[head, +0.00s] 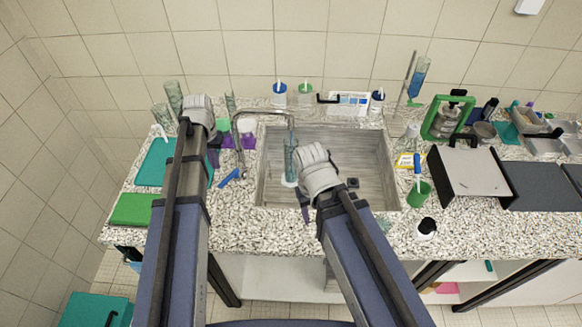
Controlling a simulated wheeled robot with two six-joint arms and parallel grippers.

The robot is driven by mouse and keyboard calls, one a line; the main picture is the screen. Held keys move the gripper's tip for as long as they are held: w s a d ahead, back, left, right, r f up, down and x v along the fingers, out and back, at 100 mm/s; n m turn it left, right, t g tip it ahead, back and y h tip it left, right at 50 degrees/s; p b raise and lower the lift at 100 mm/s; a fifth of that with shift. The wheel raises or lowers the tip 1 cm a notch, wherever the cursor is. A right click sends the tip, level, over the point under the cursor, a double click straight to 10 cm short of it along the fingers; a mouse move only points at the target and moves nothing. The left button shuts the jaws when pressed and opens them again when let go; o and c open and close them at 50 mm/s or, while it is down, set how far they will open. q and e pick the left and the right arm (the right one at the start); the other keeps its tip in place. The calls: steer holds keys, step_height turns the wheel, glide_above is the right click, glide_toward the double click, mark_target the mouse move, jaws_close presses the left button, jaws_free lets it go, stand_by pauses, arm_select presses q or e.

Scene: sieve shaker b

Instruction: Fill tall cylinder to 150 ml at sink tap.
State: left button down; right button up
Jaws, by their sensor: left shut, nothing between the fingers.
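A tall clear cylinder (291,158) stands upright in the sink basin (365,160), with its lower part at a pale base. The curved metal tap (262,113) reaches over the basin from the left, its outlet end just above the cylinder's mouth. I cannot read a water level or see a stream. My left gripper (213,156) is shut and empty, over the counter left of the tap. My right gripper (305,208) is just right of the cylinder; its wrist hides most of its fingers, so I cannot tell its grip.
A blue strip (229,178) and a purple mat (240,137) lie left of the sink. Glassware (173,96) stands at the back left. Capped bottles (280,94) line the back edge.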

arm_select(q)
step_height(320, 180, down, 4)
steer(key=b, duration=0.4)
steer(key=shift+f, duration=0.25)
stand_by(4.6)
steer(key=shift+s+d, duration=0.3)
steer(key=shift+d, duration=0.1)
steer(key=shift+s+d, duration=0.3)
steer(key=shift+d, duration=0.15)
stand_by(0.4)
